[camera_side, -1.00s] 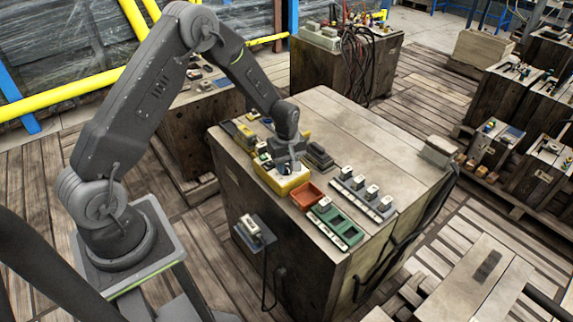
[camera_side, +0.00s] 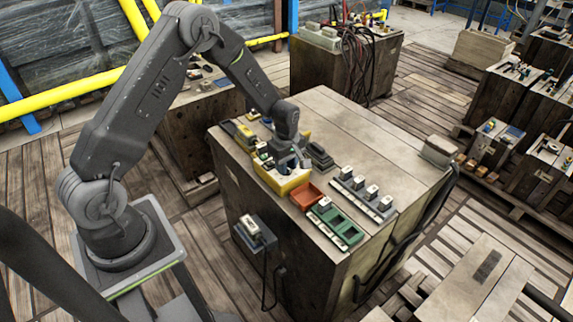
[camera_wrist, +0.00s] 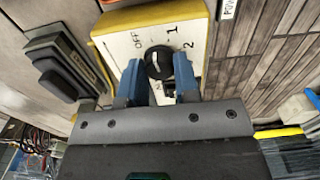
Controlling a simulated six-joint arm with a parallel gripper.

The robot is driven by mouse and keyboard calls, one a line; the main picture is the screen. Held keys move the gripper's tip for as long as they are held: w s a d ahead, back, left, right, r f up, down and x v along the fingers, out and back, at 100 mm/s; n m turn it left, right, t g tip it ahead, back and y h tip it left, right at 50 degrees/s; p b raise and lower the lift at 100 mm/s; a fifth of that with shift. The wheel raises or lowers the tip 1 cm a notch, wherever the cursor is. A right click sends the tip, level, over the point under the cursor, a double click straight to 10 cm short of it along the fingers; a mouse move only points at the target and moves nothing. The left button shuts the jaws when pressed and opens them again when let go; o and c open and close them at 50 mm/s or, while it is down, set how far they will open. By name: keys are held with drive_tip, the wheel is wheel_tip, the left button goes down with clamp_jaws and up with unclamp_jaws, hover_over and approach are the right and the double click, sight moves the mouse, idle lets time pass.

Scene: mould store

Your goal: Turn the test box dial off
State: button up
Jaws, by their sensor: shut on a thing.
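The test box (camera_side: 281,182) is yellow with a white face and sits near the front left edge of the wooden crate top. In the wrist view its white face (camera_wrist: 118,45) carries the printed marks OFF, 1 and 2 around a round black dial (camera_wrist: 158,62). A pale mark shows on the dial, but I cannot tell surely which label it points at. My gripper (camera_wrist: 158,72) has its two blue-grey fingers on either side of the dial, shut on it. In the side view my gripper (camera_side: 291,168) is down over the box and mostly hides the dial.
A dark grey block (camera_side: 319,156) stands close behind my gripper. The back of the crate top (camera_side: 345,115) is clear.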

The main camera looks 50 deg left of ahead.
drive_tip(key=o, duration=0.9)
drive_tip(key=shift+o, duration=0.2)
wheel_tip(320, 180, up, 14)
drive_tip(key=s+d+r+m+t, duration=0.1)
drive_tip(key=s+d+r+m, duration=0.2)
drive_tip(key=s+r+m, duration=0.3)
drive_tip(key=s+d+r+m+t, duration=0.25)
drive_tip(key=s+d+r, duration=0.2)
drive_tip(key=r, duration=0.35)
drive_tip(key=s+d+r+m+t, duration=0.2)
drive_tip(key=s+m, duration=0.7)
drive_tip(key=s, duration=0.5)
drive_tip(key=shift+d+m, duration=0.35)
drive_tip(key=shift+d, duration=0.3)
